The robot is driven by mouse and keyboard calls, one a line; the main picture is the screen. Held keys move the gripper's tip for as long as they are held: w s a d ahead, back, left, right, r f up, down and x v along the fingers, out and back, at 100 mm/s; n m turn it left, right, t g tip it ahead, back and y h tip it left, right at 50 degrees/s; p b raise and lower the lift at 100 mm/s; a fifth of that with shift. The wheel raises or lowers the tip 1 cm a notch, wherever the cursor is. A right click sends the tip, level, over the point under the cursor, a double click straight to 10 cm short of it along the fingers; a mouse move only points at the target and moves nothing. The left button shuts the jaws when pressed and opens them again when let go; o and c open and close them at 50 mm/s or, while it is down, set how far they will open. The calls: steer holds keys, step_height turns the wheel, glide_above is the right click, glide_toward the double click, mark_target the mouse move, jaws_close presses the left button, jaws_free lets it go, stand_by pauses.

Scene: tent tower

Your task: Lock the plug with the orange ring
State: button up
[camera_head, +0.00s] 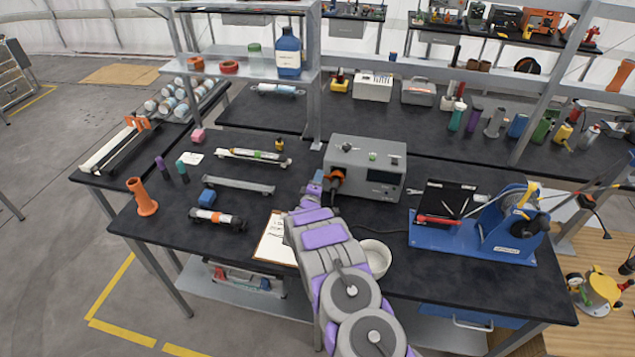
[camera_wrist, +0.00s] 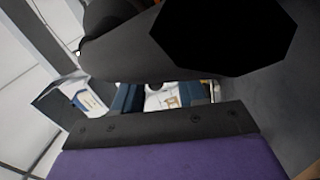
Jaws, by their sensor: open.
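The plug with the orange ring (camera_head: 335,179) is at the left of the front face of a grey instrument box (camera_head: 362,192). A dark cable hangs below it. My gripper (camera_head: 322,183) is open, just left of the orange ring, very close to it; I cannot tell whether they touch. The arm hides part of the area below. In the wrist view a purple and black part of my gripper fills the bottom, and a large dark rounded shape covers the top. I cannot tell what that shape is, and no orange shows there.
A white bowl (camera_head: 376,258) and a clipboard (camera_head: 272,240) lie near my arm. A blue machine (camera_head: 508,225) stands to the right. An orange tube (camera_head: 142,197) and several rails and tools are on the left. A shelf post (camera_head: 314,100) rises behind the box.

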steer(key=shift+s, duration=0.1)
steer(key=v, duration=1.7)
steer(key=shift+a+f, duration=0.1)
steer(key=s+a+r+m+g+y+b, duration=0.2)
steer(key=s+r+m+g+y+b, duration=0.2)
steer(key=s+r+m+g+y, duration=0.45)
steer(key=s+d+r+m+g+h+b, duration=0.1)
steer(key=s+d+r+g, duration=0.2)
steer(key=s, duration=1.1)
steer(key=s+d+r+m+g+h+b, duration=0.1)
steer(key=s+d, duration=0.5)
steer(key=s, duration=0.8)
steer(key=s+d+r+m+g+h+b, duration=0.1)
steer(key=s+d+r+g, duration=0.3)
steer(key=s, duration=1)
steer(key=shift+s+d+r+m+g+b, duration=0.3)
steer(key=shift+r+m+g+b, duration=0.4)
steer(key=shift+g, duration=0.25)
